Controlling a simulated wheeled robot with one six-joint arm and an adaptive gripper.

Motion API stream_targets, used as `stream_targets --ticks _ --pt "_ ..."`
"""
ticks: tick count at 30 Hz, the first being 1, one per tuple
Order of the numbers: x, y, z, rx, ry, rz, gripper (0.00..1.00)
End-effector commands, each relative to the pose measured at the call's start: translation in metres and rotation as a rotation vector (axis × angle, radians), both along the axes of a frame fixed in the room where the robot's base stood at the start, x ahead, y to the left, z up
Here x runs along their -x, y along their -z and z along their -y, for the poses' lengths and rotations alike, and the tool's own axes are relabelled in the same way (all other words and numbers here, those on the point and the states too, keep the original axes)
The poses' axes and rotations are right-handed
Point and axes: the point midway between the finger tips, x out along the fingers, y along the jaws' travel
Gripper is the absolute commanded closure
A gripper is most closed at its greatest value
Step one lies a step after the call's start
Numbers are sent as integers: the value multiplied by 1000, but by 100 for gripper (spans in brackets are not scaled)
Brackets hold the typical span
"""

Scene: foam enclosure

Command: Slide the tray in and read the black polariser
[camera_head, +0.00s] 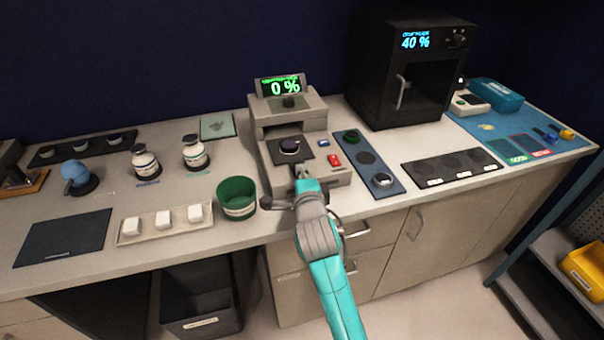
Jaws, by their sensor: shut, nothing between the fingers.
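The beige reader (292,106) stands at the middle of the bench, and its green display (281,87) reads 0 %. Its dark tray (309,153) sticks out at the front, below the slot. A black round piece with a light rim, seemingly the polariser (289,146), lies on the tray. My gripper (302,172) is shut and empty at the tray's front edge; I cannot tell whether it touches it. The fingertips are small in this view. A blue button (323,142) and a red one (334,160) are on the right of the reader.
A green pot (237,197) stands close left of my arm. A blue strip (367,165) with round pieces lies right of the reader. A black oven-like box (408,70) shows 40 %. White blocks (163,220) sit on a pale tray at left. A drawer handle is below my arm.

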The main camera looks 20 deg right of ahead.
Motion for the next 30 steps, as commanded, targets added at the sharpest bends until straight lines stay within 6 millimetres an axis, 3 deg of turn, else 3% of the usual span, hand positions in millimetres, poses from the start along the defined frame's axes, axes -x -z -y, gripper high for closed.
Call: stream_targets --ticks 8,24,30 --pt "-12 -1 0 0 0 1 100" --pt "-119 -1 0 0 1 0 100" --pt "-145 -1 0 -1 0 0 100"
